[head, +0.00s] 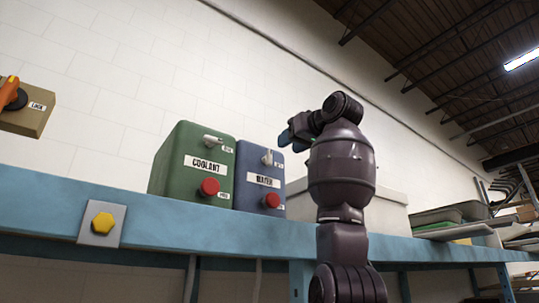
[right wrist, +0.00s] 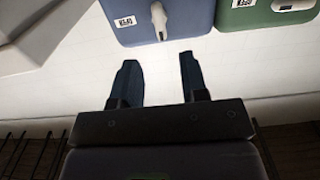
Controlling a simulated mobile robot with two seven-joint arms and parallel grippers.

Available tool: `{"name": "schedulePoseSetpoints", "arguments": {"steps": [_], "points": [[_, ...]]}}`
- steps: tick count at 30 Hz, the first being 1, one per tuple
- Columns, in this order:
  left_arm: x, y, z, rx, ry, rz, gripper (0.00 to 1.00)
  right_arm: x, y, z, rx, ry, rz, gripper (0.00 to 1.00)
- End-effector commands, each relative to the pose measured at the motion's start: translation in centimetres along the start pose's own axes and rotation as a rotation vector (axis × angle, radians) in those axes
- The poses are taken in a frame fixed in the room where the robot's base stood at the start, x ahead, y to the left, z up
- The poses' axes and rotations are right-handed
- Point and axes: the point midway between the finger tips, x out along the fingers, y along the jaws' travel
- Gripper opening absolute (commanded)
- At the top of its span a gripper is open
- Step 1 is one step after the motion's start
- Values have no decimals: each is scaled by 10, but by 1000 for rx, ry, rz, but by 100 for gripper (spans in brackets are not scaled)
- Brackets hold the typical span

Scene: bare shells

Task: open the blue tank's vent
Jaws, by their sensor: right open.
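The blue tank (head: 258,180) stands on the blue shelf beside the green tank, with a white label that seems to read WATER. A small pale lever (head: 267,157) sits near its top with a tiny tag beside it, and a red knob (head: 271,200) is lower down. In the right wrist view, the blue tank (right wrist: 190,18) is at the top, and its lever (right wrist: 159,22) points toward the gap between my fingers. My right gripper (head: 291,133) is open and empty; its fingers (right wrist: 159,62) are apart from the lever. My left gripper is out of view.
The green COOLANT tank (head: 170,165) has its own lever and red knob. A switch box (head: 30,105) with an orange handle is at far left. A pale box (head: 393,210) stands behind my right arm; trays (head: 437,216) lie farther right.

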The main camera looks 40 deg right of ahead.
Motion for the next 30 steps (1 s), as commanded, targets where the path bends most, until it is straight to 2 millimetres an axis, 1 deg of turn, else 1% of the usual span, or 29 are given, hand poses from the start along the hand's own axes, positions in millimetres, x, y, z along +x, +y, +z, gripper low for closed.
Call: {"name": "schedulePoseSetpoints", "arguments": {"steps": [1,6,9,13,19,28,30], "points": [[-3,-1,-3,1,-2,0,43,10,-1,-2,0,-3,-1,40],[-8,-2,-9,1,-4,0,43,41,-1,-2,0,-3,-1,40],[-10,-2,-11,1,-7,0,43,56,-1,-1,0,-3,-1,40],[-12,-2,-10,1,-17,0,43,72,-1,-1,0,-2,-1,40],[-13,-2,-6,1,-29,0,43,83,-1,0,-1,0,0,40],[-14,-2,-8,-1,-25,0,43,84,0,0,-1,1,0,40],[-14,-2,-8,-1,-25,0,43,84,0,0,-1,1,0,30]]}}
